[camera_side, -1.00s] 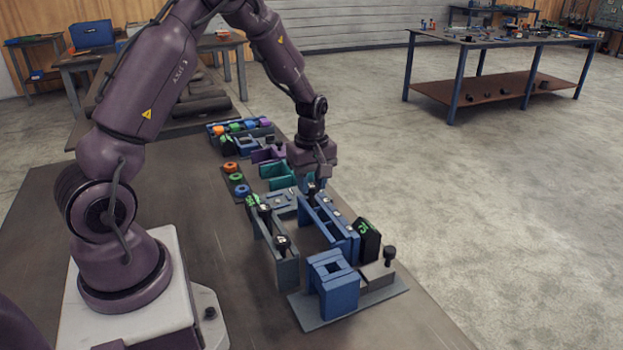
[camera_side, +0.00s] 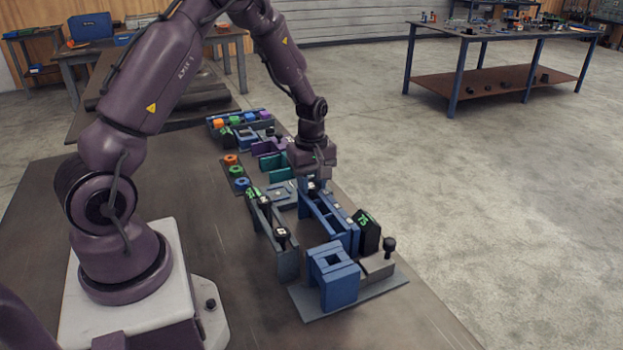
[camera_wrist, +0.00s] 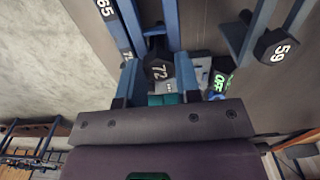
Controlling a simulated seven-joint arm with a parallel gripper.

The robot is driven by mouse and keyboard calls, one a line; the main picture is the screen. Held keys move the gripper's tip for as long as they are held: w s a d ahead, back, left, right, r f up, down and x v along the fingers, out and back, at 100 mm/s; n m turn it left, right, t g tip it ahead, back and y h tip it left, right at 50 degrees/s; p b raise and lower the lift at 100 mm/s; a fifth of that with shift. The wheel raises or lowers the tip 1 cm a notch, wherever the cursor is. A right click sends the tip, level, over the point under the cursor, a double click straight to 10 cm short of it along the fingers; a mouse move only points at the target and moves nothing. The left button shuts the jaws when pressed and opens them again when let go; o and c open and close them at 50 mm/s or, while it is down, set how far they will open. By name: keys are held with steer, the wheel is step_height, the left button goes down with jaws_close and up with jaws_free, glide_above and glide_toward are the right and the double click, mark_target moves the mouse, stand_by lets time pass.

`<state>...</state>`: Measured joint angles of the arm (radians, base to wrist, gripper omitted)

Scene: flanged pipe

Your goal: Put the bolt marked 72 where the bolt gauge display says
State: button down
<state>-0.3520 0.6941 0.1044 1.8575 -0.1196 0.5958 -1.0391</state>
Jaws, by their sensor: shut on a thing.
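The bolt marked 72 (camera_wrist: 158,69) has a dark hexagonal head with a white number. In the wrist view it sits between the fingers of my gripper (camera_wrist: 158,80), which is shut on it at the blue rack (camera_side: 325,214). In the side view my gripper (camera_side: 312,186) is low over the far end of this rack, and the bolt is mostly hidden. A black display block with green characters (camera_side: 367,230) stands beside the rack's near end; I cannot read it surely.
A bolt marked 59 (camera_wrist: 276,46) stands in the grey rack (camera_side: 287,264) to the left. A blue square-holed block (camera_side: 334,278) and a grey block with a dark bolt (camera_side: 388,246) stand at the near end. Coloured rings (camera_side: 237,171) and purple and teal brackets lie farther back.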

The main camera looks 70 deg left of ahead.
stand_by(0.3)
steer(key=shift+c, duration=1.7)
jaws_free()
steer(key=shift+r, duration=0.1)
steer(key=shift+r, duration=3.4)
